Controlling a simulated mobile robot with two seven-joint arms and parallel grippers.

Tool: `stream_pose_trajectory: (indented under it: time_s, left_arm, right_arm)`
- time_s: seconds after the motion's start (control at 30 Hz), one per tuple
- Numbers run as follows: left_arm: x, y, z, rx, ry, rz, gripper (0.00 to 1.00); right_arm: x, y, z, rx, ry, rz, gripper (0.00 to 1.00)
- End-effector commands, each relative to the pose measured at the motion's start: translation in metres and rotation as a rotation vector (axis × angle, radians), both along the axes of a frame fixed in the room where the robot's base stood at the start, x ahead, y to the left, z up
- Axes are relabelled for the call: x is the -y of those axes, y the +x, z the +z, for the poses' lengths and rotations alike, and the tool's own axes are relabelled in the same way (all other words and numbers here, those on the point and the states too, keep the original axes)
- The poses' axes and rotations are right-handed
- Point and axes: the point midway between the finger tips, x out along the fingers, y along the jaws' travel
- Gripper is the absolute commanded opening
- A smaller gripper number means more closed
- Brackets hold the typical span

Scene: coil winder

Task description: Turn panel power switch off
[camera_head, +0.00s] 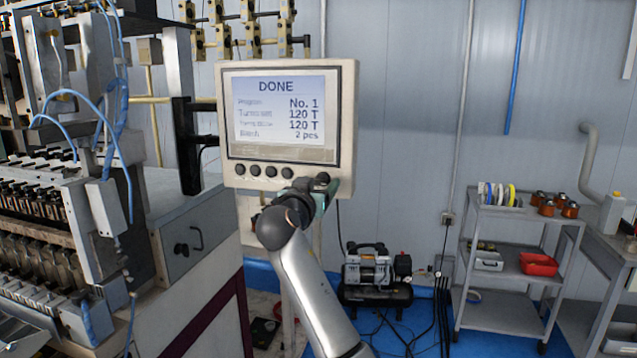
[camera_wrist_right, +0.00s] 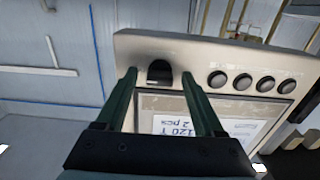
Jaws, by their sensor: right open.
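The beige control panel (camera_head: 347,120) has a lit screen (camera_head: 283,118) reading DONE, No. 1, 120 T and 2 pcs. Several round black buttons (camera_head: 262,170) run along its lower edge. The black power switch (camera_head: 322,178) is at the right end of that row. My right gripper (camera_head: 318,190) is at the panel's lower right corner. In the right wrist view the panel appears turned over, and the switch (camera_wrist_right: 159,72) shows between the two open dark green fingers of the gripper (camera_wrist_right: 158,78). I cannot tell whether either finger touches it. My left gripper is not in view.
The coil winder (camera_head: 60,210) fills the left side. A compressor (camera_head: 375,270) stands on the floor behind my right arm. A grey cart (camera_head: 515,260) with spools and a red tray (camera_head: 538,264) is at the right.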

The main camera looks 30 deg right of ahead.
Motion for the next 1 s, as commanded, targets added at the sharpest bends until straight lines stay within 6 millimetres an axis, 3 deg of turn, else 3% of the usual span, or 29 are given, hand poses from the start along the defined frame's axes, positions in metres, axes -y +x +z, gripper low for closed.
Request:
stream_pose_trajectory:
  time_s: [0.17,0.8,1.0]
  left_arm:
    - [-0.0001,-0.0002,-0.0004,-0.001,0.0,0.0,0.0]
    - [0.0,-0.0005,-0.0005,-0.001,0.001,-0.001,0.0]
    - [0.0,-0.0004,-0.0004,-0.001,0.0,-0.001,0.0]
  right_arm:
    - [0.0001,-0.0001,0.0,0.0,0.0,0.0,0.7]
    - [-0.0002,-0.0003,-0.0001,0.0,0.0,-0.001,0.0]
    - [-0.0002,-0.0003,-0.0002,-0.001,-0.001,-0.001,0.0]
